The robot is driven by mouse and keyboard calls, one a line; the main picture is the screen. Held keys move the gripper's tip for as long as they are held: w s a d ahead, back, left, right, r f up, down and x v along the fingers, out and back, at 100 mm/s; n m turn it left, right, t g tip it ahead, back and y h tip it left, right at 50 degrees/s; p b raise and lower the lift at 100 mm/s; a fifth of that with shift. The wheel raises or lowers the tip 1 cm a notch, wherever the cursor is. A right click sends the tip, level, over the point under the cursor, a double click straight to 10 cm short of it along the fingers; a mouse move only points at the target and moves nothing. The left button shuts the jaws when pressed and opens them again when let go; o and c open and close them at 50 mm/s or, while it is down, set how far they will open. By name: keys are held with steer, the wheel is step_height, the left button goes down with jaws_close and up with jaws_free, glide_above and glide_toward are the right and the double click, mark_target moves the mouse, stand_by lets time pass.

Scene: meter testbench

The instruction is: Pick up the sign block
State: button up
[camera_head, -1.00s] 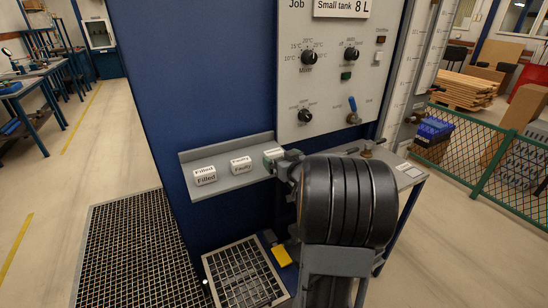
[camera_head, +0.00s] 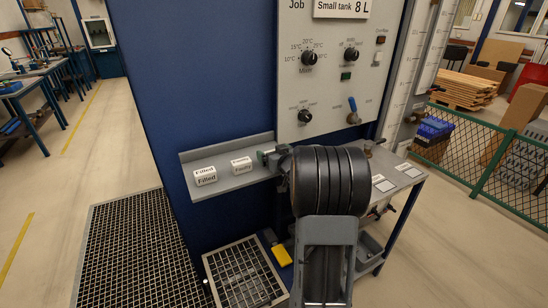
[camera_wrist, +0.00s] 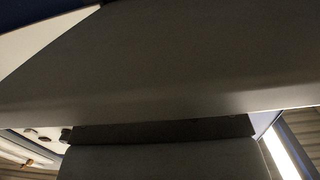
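Two white sign blocks stand on the grey shelf (camera_head: 222,184) of the blue bench: one marked "Filled" (camera_head: 205,176) at the left, one marked "Faulty" (camera_head: 242,166) to its right. My gripper (camera_head: 268,156) is at the shelf just right of the "Faulty" block, apart from it. A small pale and green bit shows at its tip; I cannot tell whether it is a block or part of the gripper. My thick black arm hides much of the gripper. In the wrist view a dark grey surface fills most of the picture, and no block can be made out.
A panel (camera_head: 330,125) with knobs and a blue-handled valve (camera_head: 353,110) rises behind the shelf. White cards (camera_head: 384,185) lie on the right bench top. A yellow object (camera_head: 282,256) and floor grates (camera_head: 125,250) are below. A green fence (camera_head: 490,165) stands right.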

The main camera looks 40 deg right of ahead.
steer(key=c, duration=0.9)
steer(key=shift+o, duration=0.2)
